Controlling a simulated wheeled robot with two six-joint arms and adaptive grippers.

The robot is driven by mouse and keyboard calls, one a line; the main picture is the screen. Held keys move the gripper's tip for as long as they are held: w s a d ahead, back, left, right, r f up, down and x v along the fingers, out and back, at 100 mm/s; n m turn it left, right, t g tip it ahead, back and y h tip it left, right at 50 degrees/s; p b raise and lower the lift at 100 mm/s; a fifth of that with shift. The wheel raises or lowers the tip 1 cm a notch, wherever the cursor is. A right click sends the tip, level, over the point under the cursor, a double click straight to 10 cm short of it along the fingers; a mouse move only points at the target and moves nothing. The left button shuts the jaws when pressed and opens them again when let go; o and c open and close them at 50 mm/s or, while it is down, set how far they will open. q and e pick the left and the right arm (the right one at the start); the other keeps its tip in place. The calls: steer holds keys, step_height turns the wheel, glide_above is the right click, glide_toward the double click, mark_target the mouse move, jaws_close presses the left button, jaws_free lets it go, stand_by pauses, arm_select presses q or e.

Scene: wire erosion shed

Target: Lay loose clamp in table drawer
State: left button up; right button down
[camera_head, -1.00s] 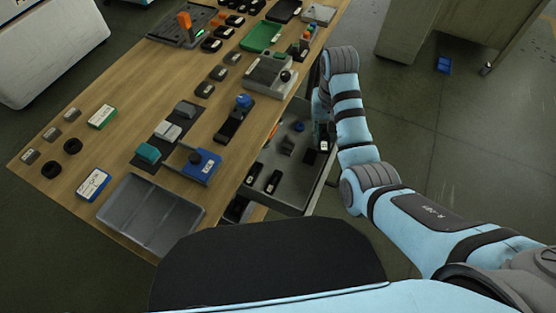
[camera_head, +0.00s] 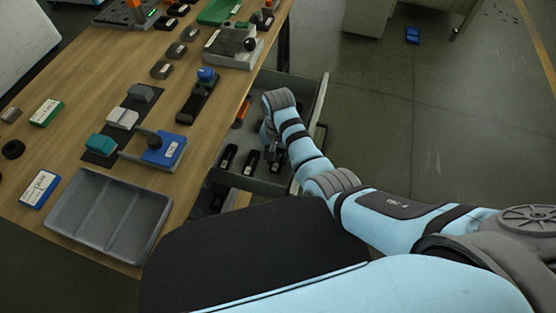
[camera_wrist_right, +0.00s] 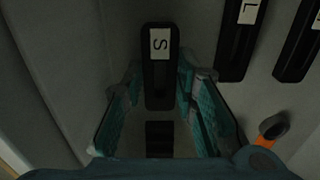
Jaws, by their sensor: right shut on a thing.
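The table drawer (camera_head: 319,100) is pulled out below the table's right edge. My right gripper (camera_head: 273,153) reaches down into it, partly hidden by its own wrist. In the right wrist view its teal fingers (camera_wrist_right: 160,90) are shut on a black clamp (camera_wrist_right: 157,72) with a white "S" label. The same clamp shows as a dark bar (camera_head: 275,166) below the gripper in the head view. I cannot tell whether it touches the drawer floor. Two similar black clamps lie beside it, one labelled "L" (camera_wrist_right: 238,42), the other (camera_wrist_right: 299,45) cut off by the frame. My left gripper is not in view.
An orange-handled tool (camera_wrist_right: 266,138) lies in the drawer near the gripper. On the wooden table (camera_head: 75,140) stand a grey divided tray (camera_head: 64,228), a blue vise-like fixture (camera_head: 163,150) and several blocks. Floor to the right of the drawer is clear.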

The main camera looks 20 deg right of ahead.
steer(key=shift+f, duration=0.65)
steer(key=shift+r, duration=0.15)
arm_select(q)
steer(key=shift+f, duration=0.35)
arm_select(e)
steer(key=c, duration=1.3)
jaws_free()
arm_select(q)
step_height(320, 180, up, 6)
steer(key=p, duration=0.5)
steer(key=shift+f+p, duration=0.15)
steer(key=shift+p, duration=0.25)
arm_select(e)
step_height(320, 180, up, 12)
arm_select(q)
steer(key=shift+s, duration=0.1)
arm_select(e)
steer(key=shift+a, duration=0.1)
